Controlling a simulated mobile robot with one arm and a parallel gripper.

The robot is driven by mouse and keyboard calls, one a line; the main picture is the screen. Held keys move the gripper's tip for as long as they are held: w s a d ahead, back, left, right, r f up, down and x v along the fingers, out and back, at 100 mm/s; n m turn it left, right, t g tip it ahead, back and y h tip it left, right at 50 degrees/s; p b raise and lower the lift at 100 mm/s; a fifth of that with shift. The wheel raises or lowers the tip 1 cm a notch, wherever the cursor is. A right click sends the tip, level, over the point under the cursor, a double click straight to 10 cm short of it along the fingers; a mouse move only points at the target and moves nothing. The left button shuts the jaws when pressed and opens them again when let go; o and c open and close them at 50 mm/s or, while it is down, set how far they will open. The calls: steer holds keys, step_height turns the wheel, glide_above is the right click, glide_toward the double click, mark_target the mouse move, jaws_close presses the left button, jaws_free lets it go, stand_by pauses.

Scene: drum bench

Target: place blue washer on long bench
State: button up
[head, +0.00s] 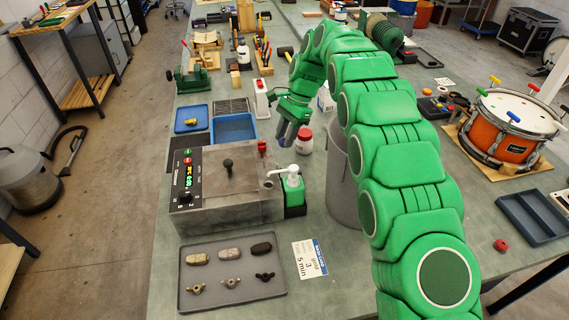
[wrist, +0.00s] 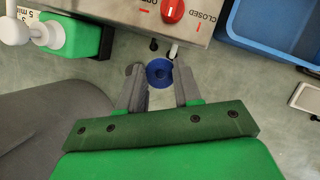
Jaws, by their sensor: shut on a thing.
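The blue washer (wrist: 159,72) is a small ring with a dark hole, seen in the wrist view between the fingertips of my gripper (wrist: 160,88). My gripper is shut on it. In the head view my gripper (head: 290,132) points down over the bench, behind the grey machine, and the washer does not show there. The long bench (head: 335,262) has a grey-green top, which also shows beneath the fingers in the wrist view (wrist: 235,85). I cannot tell how far the washer is above the bench top.
A grey machine (head: 220,214) with a red knob (wrist: 172,10) stands close to the fingertips. Around it are a blue bin (head: 234,128), a green pump bottle (head: 292,188), a red-lidded jar (head: 305,141) and a grey bucket (head: 343,185). Some bare bench lies between them.

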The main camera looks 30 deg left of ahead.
step_height(320, 180, down, 12)
steer(key=shift+r, duration=0.1)
stand_by(0.5)
steer(key=o, duration=0.8)
steer(key=v, duration=1.1)
steer(key=shift+r, duration=0.35)
steer(key=shift+o, duration=0.6)
steer(key=shift+w+d+r, duration=0.15)
steer(key=shift+r, duration=0.1)
